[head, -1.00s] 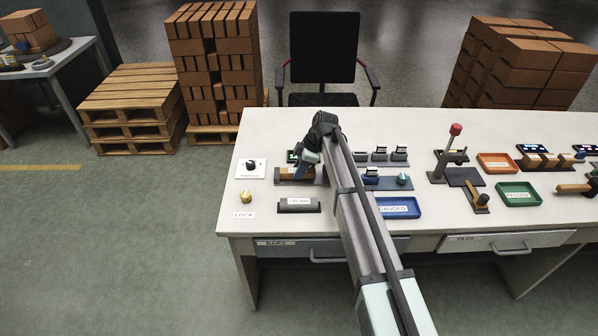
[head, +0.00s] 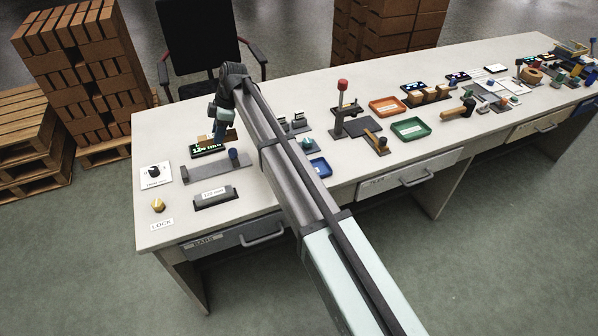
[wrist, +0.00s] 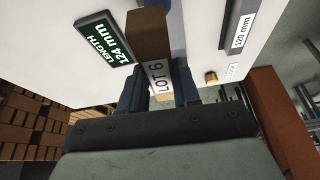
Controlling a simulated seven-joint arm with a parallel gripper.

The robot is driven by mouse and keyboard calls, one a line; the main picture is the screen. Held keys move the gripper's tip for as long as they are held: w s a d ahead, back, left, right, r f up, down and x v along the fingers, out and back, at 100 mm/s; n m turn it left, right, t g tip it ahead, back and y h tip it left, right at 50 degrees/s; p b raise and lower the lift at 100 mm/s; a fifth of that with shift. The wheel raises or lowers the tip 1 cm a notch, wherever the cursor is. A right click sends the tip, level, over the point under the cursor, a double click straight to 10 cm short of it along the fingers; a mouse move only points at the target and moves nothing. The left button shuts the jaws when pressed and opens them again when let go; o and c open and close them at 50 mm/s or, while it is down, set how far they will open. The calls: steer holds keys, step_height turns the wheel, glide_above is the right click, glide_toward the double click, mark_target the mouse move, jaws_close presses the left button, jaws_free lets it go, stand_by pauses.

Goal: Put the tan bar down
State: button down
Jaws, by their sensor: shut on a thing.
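The tan bar (wrist: 150,38) with a "LOT 6" label is between my gripper's fingers (wrist: 160,82) in the wrist view. In the head view a small part of the bar (head: 231,135) shows beside my gripper (head: 218,132), mostly hidden by the wrist. My gripper is shut on it, behind the grey gauge base (head: 207,178). Whether the bar touches the table cannot be told. The length display (head: 209,149) is close by; it reads 124 mm in the wrist view (wrist: 103,42).
A grey block labelled 120 mm (head: 215,198), a yellow knob (head: 157,205) and a black dial (head: 154,172) stand at the table's left end. A blue tray (head: 320,167) is right of my arm. Orange (head: 387,106) and green trays (head: 411,129) lie farther right.

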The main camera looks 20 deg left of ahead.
steer(key=w+d+m, duration=0.1)
steer(key=w+d, duration=0.2)
steer(key=d, duration=0.5)
steer(key=w+d+m+t, duration=0.1)
steer(key=w+d, duration=0.3)
steer(key=d, duration=0.5)
steer(key=w+d+m, duration=0.1)
steer(key=w+d, duration=0.2)
steer(key=d, duration=0.5)
steer(key=shift+s+d+n+g, duration=0.6)
steer(key=shift+s+d+n, duration=0.75)
steer(key=shift+s+n, duration=0.6)
steer(key=shift+f, duration=5)
steer(key=shift+f, duration=0.15)
steer(key=c, duration=1.1)
jaws_free()
